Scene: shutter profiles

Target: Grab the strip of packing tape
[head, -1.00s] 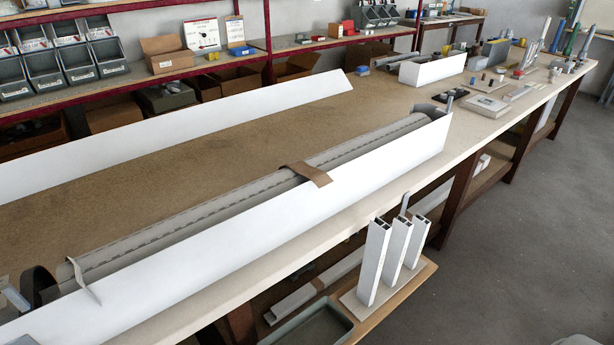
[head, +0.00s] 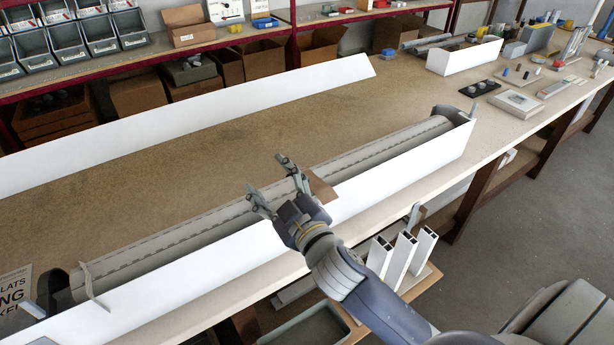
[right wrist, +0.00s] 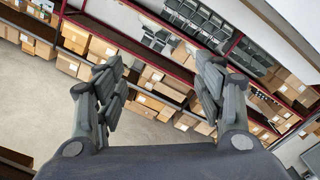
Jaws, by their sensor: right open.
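The strip of packing tape (head: 320,187) is brown and lies across the upper edge of the long white profile, beside the grey slatted roll. Part of it is hidden behind my right gripper (head: 267,174). That gripper is open and empty in the head view, its fingers spread over the grey roll (head: 210,220), just left of the tape. In the right wrist view its fingers (right wrist: 160,90) stand apart with nothing between them; the tape does not show there. My left gripper is not in view.
The white profile (head: 400,180) runs along the bench front, and another white profile (head: 220,112) lies behind. Upright white profile samples (head: 400,258) stand below the bench edge, near my right arm.

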